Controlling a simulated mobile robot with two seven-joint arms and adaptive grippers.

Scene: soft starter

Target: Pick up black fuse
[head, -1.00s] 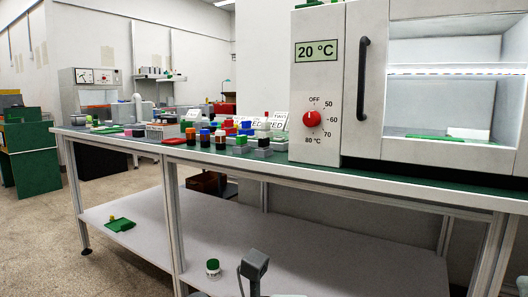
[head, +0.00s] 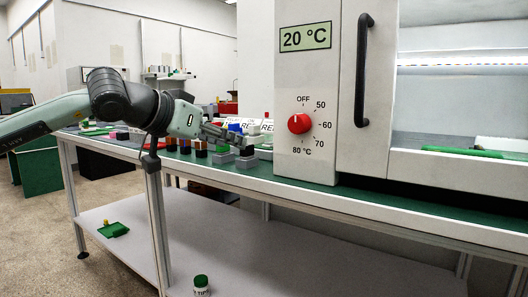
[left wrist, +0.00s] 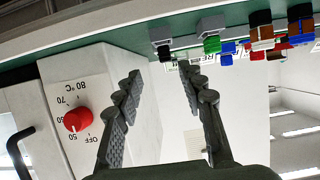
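The left wrist view is upside down. In it a small black block (left wrist: 163,52), which looks like the black fuse, sits on a grey base (left wrist: 159,34) at the bench edge. My left gripper (left wrist: 159,74) is open and empty, its two fingers apart, with the black block beyond the gap between the fingertips. In the head view the left gripper (head: 232,133) reaches in from the left over the small blocks on the bench. My right gripper is not in view.
An oven-like cabinet with a red knob (head: 299,124) and black handle (head: 363,70) stands close right of the gripper. Several coloured blocks stand nearby, including a green one (left wrist: 211,44). A green-lidded jar (head: 201,284) is on the lower shelf, beneath the bench (head: 300,188).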

